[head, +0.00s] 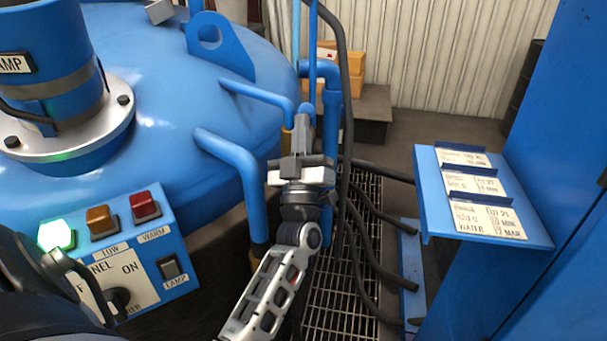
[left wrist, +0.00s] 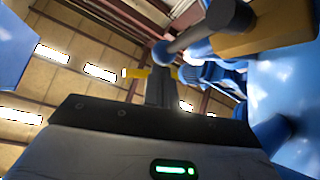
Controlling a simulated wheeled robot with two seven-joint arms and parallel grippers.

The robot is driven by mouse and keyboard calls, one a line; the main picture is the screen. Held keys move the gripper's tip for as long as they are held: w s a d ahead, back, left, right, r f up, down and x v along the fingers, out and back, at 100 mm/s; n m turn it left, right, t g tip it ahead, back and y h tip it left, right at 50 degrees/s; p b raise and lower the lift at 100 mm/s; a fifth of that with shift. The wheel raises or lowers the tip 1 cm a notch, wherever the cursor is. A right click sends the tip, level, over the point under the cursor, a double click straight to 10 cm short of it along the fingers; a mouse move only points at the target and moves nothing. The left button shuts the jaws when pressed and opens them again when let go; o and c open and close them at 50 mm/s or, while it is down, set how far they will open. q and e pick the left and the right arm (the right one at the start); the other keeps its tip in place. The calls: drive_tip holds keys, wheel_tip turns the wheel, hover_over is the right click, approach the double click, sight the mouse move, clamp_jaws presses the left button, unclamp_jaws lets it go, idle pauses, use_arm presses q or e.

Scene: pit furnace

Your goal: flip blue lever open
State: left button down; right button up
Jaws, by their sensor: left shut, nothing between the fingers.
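My left gripper (head: 302,125) is in the middle of the head view, shut and empty, pointing away toward blue pipework (head: 328,80) beside the tank. A small blue piece (head: 307,109) shows right at its fingertips; it may be part of the blue lever, but the gripper hides most of it. In the left wrist view the closed fingers (left wrist: 158,88) point up. A grey rod with a blue rounded end (left wrist: 161,52) and a blue ribbed part (left wrist: 208,73) are close to the fingertips. I cannot tell whether they touch. My right gripper is not in view.
A large blue tank (head: 150,130) fills the left, with a control panel (head: 115,260) in front. Bent blue pipes (head: 235,155) and dark hoses (head: 347,100) flank the gripper. A blue shelf with labels (head: 437,200) stands right. Floor grating (head: 345,310) lies below.

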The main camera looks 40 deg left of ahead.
use_arm(q)
drive_tip(key=shift+w+r, duration=0.25)
drive_tip(key=shift+r, duration=0.05)
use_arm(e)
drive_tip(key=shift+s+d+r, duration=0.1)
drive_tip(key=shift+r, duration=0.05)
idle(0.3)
